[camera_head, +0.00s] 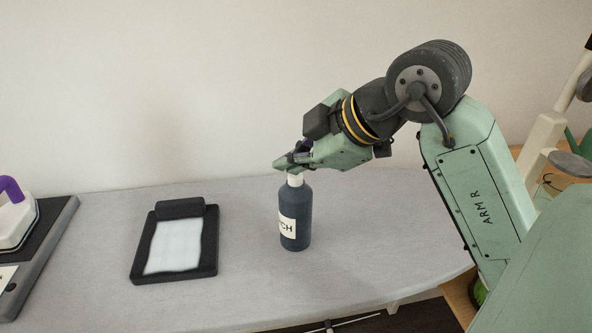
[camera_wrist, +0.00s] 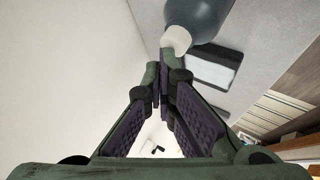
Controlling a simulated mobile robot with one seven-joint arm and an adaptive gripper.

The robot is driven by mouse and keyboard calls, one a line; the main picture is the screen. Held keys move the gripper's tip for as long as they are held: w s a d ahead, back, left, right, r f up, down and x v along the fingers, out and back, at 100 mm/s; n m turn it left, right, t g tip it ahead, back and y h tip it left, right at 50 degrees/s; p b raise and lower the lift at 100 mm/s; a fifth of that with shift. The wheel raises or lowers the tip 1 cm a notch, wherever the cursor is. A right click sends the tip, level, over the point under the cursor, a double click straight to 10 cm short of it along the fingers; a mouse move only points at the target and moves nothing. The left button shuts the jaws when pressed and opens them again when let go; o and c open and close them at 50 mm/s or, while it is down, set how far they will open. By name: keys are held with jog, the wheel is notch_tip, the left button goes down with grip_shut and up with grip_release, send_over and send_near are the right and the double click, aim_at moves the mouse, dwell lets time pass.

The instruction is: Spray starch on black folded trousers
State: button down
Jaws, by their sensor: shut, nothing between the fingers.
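A dark starch bottle (camera_head: 302,203) with a white cap and a partly visible label ending in "CH" stands upright on the grey board. The bottle also shows at the top of the wrist view (camera_wrist: 200,15). My gripper (camera_head: 284,165) is shut and empty, with its fingertips at the white cap. Whether they touch the cap I cannot tell. A flat black folded item (camera_head: 209,257), apparently the trousers, lies left of the bottle with a white panel on top. It also shows in the wrist view (camera_wrist: 222,55), partly hidden by my gripper (camera_wrist: 165,60).
The grey board (camera_head: 255,300) runs along a plain wall. At the left edge, an iron with a purple handle (camera_head: 12,190) stands on a dark tray (camera_head: 48,243). The board is clear between the folded item and the bottle.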

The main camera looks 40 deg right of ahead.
aim_at(293, 178)
jog(key=shift+f, duration=0.2)
jog(key=shift+f+b, duration=0.3)
jog(key=shift+b, duration=0.3)
jog(key=shift+r, duration=0.35)
jog(key=shift+w+r+p, duration=0.1)
jog(key=shift+r+p, duration=0.45)
jog(key=shift+r, duration=0.1)
jog(key=shift+r+p, duration=1.45)
jog(key=shift+r, duration=1)
